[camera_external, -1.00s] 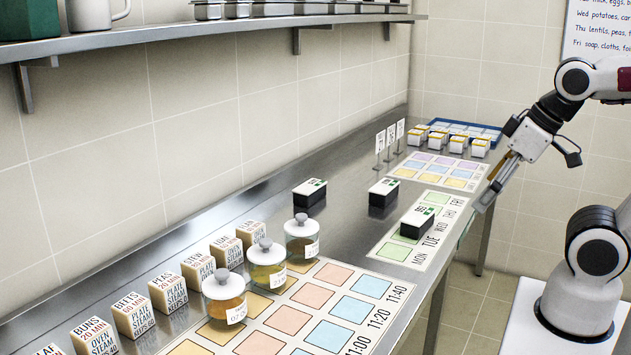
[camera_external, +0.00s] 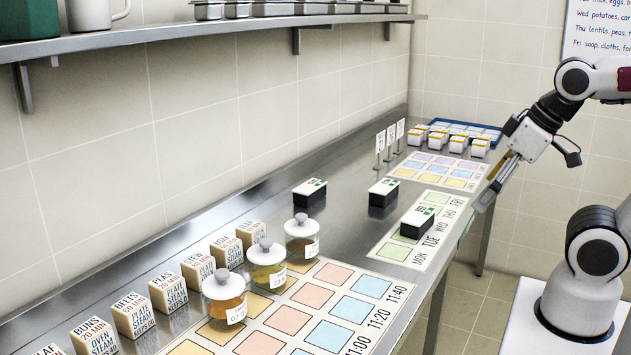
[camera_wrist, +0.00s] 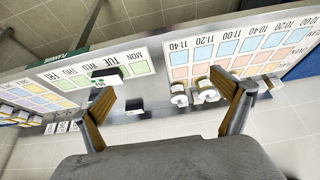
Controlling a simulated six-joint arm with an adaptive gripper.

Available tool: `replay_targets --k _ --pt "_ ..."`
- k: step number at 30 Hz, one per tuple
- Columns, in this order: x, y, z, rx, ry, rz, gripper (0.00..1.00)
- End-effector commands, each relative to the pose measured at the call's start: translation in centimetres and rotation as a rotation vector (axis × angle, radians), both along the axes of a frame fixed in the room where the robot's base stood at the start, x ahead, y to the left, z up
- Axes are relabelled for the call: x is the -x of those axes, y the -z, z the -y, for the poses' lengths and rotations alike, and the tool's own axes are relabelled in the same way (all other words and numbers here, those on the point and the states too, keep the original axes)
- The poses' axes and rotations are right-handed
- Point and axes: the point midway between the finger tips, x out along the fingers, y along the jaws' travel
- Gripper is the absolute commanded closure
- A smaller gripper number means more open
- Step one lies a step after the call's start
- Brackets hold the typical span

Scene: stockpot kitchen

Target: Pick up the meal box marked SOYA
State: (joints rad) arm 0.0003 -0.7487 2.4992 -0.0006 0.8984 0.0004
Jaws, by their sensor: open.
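Three black meal boxes with white lids and green marks stand on the counter in the external view. One (camera_external: 310,192) is towards the wall, one (camera_external: 383,193) is mid-counter, and one (camera_external: 417,221) is on the weekday mat near TUE. Their lid words are too small to read, so I cannot tell which is SOYA. My gripper (camera_external: 493,184) is open and empty, near the counter's front edge, to the right of the boxes and apart from them. In the wrist view its spread fingers (camera_wrist: 165,112) show, with a meal box (camera_wrist: 134,106) between them further off.
The weekday mat (camera_external: 398,251) lies along the front edge. Lidded jars (camera_external: 301,240) stand on a time chart at the near left, beside a row of labelled blocks (camera_external: 168,293). Small white boxes (camera_external: 480,147) and a blue tray (camera_external: 452,124) are at the back. A shelf (camera_external: 160,38) overhangs the wall.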

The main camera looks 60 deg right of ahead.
Motion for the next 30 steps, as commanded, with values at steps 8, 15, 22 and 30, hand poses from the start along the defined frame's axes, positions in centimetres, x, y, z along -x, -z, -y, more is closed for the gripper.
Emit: replay_targets --k 8,15,22,30 --pt "-2.5 -0.7 1.0 0.020 0.027 0.026 0.00" --pt "-7.6 -1.9 3.3 0.059 0.074 0.084 0.00" --pt "-13.1 -2.8 5.8 0.098 0.111 0.148 0.00" --pt "-19.4 -3.2 8.7 0.137 0.138 0.222 0.00"
